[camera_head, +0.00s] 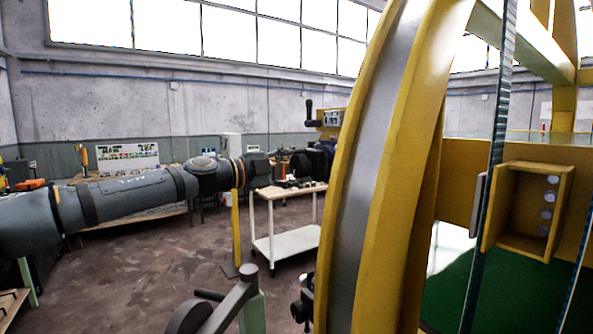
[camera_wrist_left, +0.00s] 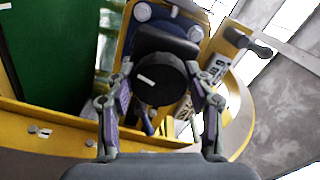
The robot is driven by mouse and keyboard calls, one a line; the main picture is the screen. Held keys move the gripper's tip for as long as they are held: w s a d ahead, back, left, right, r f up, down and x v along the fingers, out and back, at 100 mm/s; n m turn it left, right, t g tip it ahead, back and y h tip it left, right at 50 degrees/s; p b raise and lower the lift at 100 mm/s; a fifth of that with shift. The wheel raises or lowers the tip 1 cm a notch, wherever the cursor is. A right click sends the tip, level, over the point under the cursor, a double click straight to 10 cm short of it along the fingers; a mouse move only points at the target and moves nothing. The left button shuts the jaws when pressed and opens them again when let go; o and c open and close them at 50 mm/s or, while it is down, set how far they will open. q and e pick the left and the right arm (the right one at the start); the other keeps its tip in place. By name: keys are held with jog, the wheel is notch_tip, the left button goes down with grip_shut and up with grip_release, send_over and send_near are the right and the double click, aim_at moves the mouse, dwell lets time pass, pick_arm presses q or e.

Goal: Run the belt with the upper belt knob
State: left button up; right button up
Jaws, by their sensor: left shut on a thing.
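A round black knob (camera_wrist_left: 165,88) with a short white mark shows in the left wrist view, in front of a dark block on a yellow-edged unit. It appears to be the upper belt knob. My left gripper (camera_wrist_left: 160,74) has one finger on each side of the knob and is shut on it. In the head view my left arm reaches in from the left, and the left gripper (camera_head: 299,165) is small and dark beside the large yellow ring (camera_head: 402,170), which hides its front end and the knob. My right gripper is not in view.
A yellow box with a black crank handle (camera_head: 309,112) stands above my left gripper; the handle also shows in the wrist view (camera_wrist_left: 246,42). A white cart (camera_head: 290,243) stands behind. A grey lever on a green post (camera_head: 252,310) is at the bottom.

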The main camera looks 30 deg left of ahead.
pick_arm(q)
jog(key=n+b, duration=0.1)
jog(key=n, duration=0.5)
jog(key=shift+f, duration=0.2)
jog(key=n+b, duration=0.1)
jog(key=n, duration=0.5)
jog(key=shift+d+n, duration=0.1)
jog(key=shift+n, duration=0.2)
jog(key=o, duration=1.2)
jog(key=shift+r, duration=0.1)
notch_tip(320, 180, up, 10)
jog(key=shift+f, duration=0.1)
